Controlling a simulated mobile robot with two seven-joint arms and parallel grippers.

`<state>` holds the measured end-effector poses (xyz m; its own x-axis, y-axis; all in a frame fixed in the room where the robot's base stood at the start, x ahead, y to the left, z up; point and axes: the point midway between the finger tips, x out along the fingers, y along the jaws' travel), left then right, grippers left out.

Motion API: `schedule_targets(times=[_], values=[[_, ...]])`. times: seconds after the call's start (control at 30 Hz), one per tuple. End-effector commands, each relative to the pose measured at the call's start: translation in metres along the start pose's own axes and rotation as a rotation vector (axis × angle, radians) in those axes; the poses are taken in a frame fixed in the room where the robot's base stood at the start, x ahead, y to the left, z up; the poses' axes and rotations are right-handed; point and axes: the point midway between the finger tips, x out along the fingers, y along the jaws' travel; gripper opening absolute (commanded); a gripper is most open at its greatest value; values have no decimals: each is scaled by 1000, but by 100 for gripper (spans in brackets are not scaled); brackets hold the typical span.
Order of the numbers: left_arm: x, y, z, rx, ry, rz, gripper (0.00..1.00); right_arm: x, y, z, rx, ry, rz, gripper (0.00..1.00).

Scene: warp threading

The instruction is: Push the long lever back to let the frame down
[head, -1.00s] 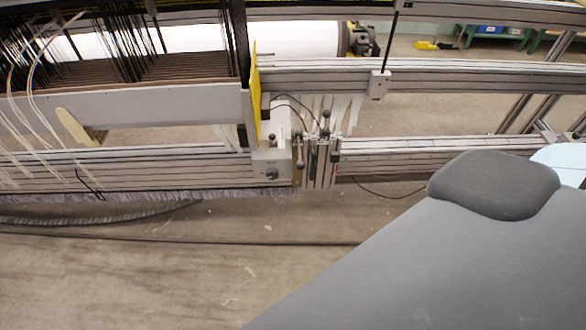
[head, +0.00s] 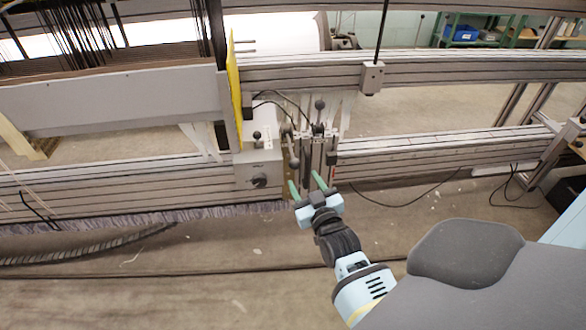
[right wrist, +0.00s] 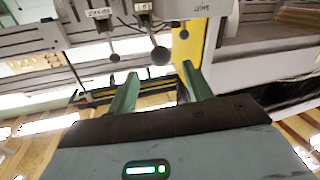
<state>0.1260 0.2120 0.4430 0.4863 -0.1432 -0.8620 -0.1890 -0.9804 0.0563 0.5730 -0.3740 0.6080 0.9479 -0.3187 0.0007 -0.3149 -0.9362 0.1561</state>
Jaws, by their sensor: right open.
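A cluster of metal levers with dark ball knobs sits on the loom's front rail. One lever (head: 320,104) stands up with its knob at the top; a second ball knob (head: 294,163) hangs lower at the left. I cannot tell for sure which is the long lever. My right gripper (head: 307,184) is open and empty, with green fingers just below and in front of the cluster. In the right wrist view, the gripper (right wrist: 160,76) has a large ball knob (right wrist: 159,56) just beyond its fingertips, apparently apart from them. The frame with dark heddles (head: 120,100) is at the left. My left gripper is out of view.
A grey control box (head: 258,170) with a black dial stands left of the levers, beside a yellow panel (head: 234,90). The front rail (head: 430,150) runs to the right. A thin cable (head: 410,198) hangs below it. The floor in front is clear.

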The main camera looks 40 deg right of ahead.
Motion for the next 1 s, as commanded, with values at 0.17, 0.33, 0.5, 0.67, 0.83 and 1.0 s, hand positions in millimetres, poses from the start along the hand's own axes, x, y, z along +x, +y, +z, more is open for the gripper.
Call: schedule_targets(times=[0.17,0.33,0.5,0.67,0.83,1.0], values=[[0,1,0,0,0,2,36,6,0,-1,0,1,0,50],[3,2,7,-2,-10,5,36,26,0,0,1,2,-1,50],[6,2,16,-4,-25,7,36,52,0,0,1,0,-1,50],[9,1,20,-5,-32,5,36,69,0,0,1,0,-1,50],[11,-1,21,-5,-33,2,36,77,0,0,1,-1,-1,50],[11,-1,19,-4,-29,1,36,78,0,-1,1,-1,-1,50]])
